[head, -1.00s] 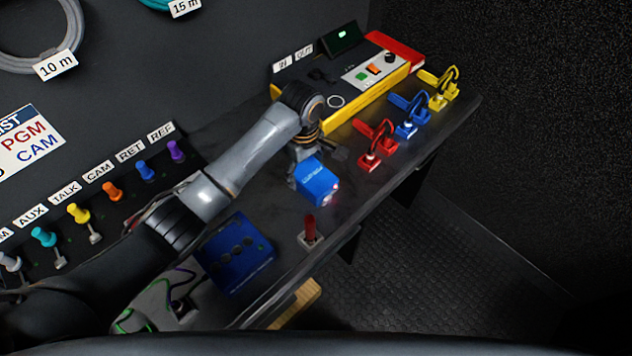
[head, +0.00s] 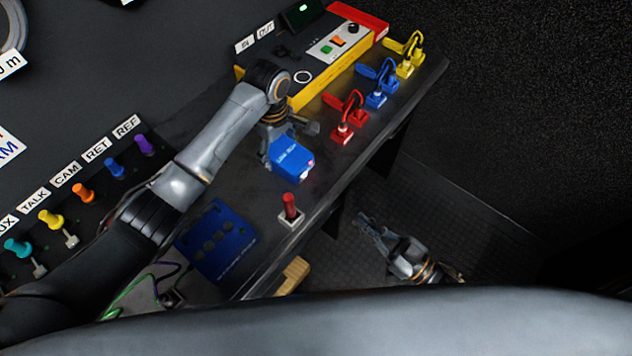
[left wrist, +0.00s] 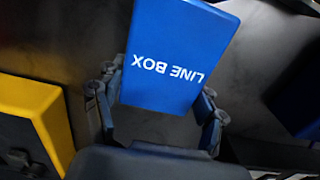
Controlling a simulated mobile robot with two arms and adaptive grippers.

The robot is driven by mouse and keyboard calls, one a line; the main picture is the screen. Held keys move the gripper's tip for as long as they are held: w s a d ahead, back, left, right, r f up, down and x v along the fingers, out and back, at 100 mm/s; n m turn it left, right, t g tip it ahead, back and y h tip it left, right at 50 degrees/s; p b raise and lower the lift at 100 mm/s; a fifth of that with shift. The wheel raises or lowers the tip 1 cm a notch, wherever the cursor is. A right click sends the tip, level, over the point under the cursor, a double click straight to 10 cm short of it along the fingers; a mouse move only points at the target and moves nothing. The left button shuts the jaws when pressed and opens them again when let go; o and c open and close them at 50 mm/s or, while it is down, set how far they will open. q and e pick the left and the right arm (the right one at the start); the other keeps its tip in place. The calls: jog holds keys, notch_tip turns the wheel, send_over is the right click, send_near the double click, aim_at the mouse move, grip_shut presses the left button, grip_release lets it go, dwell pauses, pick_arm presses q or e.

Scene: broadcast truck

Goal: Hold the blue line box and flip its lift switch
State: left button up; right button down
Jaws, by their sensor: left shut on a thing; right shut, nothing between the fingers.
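The blue line box (head: 292,160) is in my left gripper (head: 277,147), at the desk's middle near its front edge. In the left wrist view the box (left wrist: 178,55) sits between the two fingers (left wrist: 158,112), its "LINE BOX" lettering upside down. A small reddish light shows on its right end in the head view. I cannot make out the lift switch. My right gripper (head: 368,228) is shut and empty, low in front of the desk over the floor, apart from the box.
A red-handled switch (head: 289,207) on a white base stands at the desk edge, near a blue panel with holes (head: 217,243). Red (head: 345,118), blue and yellow clamp-like pieces line the right edge. A yellow console (head: 314,85) stands behind.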

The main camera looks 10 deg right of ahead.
aim_at(306, 176)
jog(key=shift+r, duration=0.15)
jog(key=x, duration=1.4)
jog(key=shift+w+a+r, duration=0.25)
jog(key=shift+a, duration=0.1)
pick_arm(q)
jog(key=shift+s+d, duration=0.1)
pick_arm(e)
jog(key=s+d+r, duration=0.2)
jog(key=s+d, duration=0.8)
